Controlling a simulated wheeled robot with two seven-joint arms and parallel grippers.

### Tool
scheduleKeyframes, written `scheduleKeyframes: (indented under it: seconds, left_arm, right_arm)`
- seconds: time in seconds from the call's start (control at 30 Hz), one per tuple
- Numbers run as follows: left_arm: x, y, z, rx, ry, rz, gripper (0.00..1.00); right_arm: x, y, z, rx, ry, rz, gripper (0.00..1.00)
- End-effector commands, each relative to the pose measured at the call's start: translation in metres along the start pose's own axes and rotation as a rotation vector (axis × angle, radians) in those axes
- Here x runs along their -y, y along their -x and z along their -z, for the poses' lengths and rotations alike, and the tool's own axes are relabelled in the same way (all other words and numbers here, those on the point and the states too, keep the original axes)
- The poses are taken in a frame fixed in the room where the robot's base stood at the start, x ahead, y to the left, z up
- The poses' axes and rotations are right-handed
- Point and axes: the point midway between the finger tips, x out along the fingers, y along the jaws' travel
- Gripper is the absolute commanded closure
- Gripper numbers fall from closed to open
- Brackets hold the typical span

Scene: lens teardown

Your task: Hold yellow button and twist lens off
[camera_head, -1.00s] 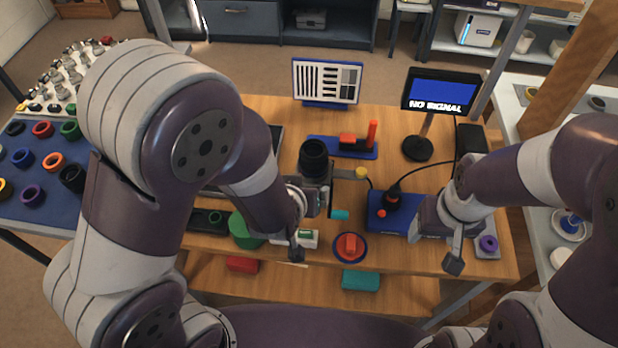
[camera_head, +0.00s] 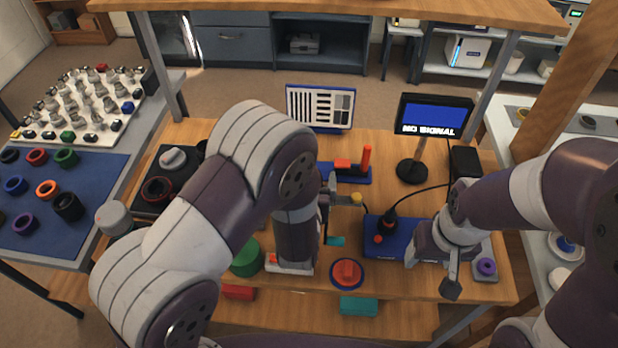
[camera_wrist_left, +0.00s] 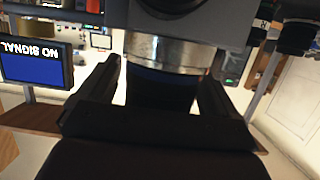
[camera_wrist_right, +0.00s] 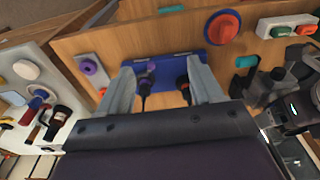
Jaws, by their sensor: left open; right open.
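The yellow button (camera_head: 356,199) shows in the head view just right of my left forearm. The camera and lens are hidden behind that arm there. In the left wrist view the dark lens (camera_wrist_left: 160,92) with a silver ring lies between the fingers of my left gripper (camera_wrist_left: 160,70), which is open around it. I cannot tell whether the fingers touch it. The grey camera body (camera_wrist_left: 185,28) is just beyond the ring. My right gripper (camera_head: 432,270) is open and empty, right of the button and near the table's front edge. Its fingers also show in the right wrist view (camera_wrist_right: 161,90).
A blue box (camera_head: 388,238) with a black stick stands between the button and my right gripper. A red knob on a blue disc (camera_head: 346,273) sits at the front edge. Behind are a test chart (camera_head: 320,107) and a NO SIGNAL monitor (camera_head: 432,116).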

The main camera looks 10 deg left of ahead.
Motion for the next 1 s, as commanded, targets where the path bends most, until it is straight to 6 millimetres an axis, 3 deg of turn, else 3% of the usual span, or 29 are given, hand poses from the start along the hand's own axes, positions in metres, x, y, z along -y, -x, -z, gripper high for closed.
scheduleKeyframes:
  seconds: [0.33, 0.5, 0.53, 0.57, 0.7, 0.77, 1.0]
  left_arm:
    - [0.0004, -0.0066, -0.0001, 0.001, 0.000, 0.000, 0.11]
    - [0.0004, -0.0065, -0.0001, 0.001, 0.000, 0.001, 0.66]
    - [0.0004, -0.0064, -0.0001, 0.001, 0.000, 0.001, 0.72]
    - [0.0004, -0.0064, -0.0001, 0.001, 0.000, 0.001, 0.72]
    - [0.0004, -0.0064, -0.0001, 0.001, 0.000, 0.001, 0.72]
    - [0.0005, -0.0064, -0.0001, 0.001, 0.000, 0.001, 0.72]
    - [0.0005, -0.0063, -0.0001, 0.001, 0.000, 0.001, 0.72]
  right_arm:
    - [0.0000, 0.0000, 0.0000, 0.000, 0.000, 0.000, 0.34]
    - [0.0000, 0.0000, 0.0000, 0.000, 0.000, 0.000, 0.34]
    - [0.0000, 0.0000, 0.0000, 0.000, 0.000, 0.000, 0.34]
    - [0.0000, 0.0000, 0.0000, 0.000, 0.000, 0.000, 0.37]
    - [0.0000, 0.0000, 0.0000, 0.000, 0.000, 0.000, 0.83]
    - [0.0000, 0.0000, 0.0000, 0.000, 0.000, 0.000, 1.00]
    - [0.0000, 0.0000, 0.0000, 0.000, 0.000, 0.000, 1.00]
